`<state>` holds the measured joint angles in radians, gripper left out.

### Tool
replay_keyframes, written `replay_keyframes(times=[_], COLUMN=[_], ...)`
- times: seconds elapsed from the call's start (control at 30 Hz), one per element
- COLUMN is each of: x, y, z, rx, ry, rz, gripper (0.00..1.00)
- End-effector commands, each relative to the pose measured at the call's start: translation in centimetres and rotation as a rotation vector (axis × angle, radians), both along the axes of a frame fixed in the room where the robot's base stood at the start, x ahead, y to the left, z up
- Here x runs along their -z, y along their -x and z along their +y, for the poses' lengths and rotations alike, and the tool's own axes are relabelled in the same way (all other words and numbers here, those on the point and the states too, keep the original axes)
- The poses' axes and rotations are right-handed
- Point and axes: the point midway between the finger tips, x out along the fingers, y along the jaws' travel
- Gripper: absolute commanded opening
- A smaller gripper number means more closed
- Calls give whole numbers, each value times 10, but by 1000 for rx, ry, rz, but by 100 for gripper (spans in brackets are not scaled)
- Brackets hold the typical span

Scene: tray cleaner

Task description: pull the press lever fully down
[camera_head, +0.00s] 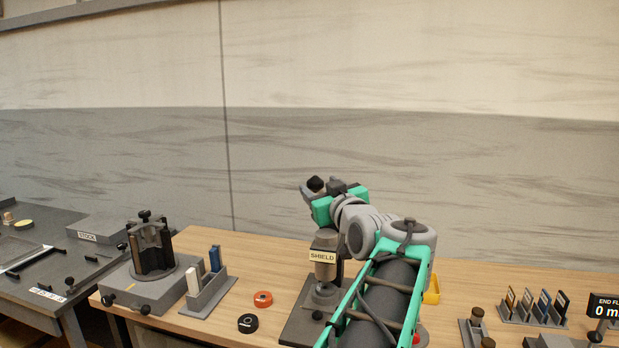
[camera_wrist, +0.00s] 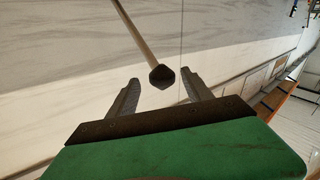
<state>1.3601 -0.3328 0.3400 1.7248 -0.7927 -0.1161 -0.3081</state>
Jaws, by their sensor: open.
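The press (camera_head: 323,268) stands on a dark base on the wooden bench, with a "SHIELD" label on its head. My arm covers its right side. The lever's dark knob (camera_head: 316,184) shows above the press, at my gripper (camera_head: 318,189). In the wrist view the lever is a thin rod (camera_wrist: 134,34) running from the top to a dark faceted knob (camera_wrist: 162,76). My gripper (camera_wrist: 161,88) is open, its two fingers apart on either side of the knob in the picture. A gap shows on both sides. I cannot tell how deep the knob sits between the fingers.
An orange ring (camera_head: 263,299) and a black puck (camera_head: 248,323) lie left of the press. A slotted rack (camera_head: 208,298) and a grey fixture block (camera_head: 153,290) stand further left. A yellow piece (camera_head: 432,290) and a card rack (camera_head: 533,315) are on the right. A wall stands behind.

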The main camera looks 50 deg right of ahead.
Motion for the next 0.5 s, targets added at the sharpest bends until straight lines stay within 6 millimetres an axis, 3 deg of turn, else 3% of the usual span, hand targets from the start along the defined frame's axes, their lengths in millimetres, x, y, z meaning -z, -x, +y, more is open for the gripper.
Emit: replay_keyframes(times=[0.2, 0.5], x=[-3, 0], y=[-38, -49], z=[-21, -31], rx=[-6, 0], ry=[-2, -1], rz=[1, 2], gripper=[59, 59])
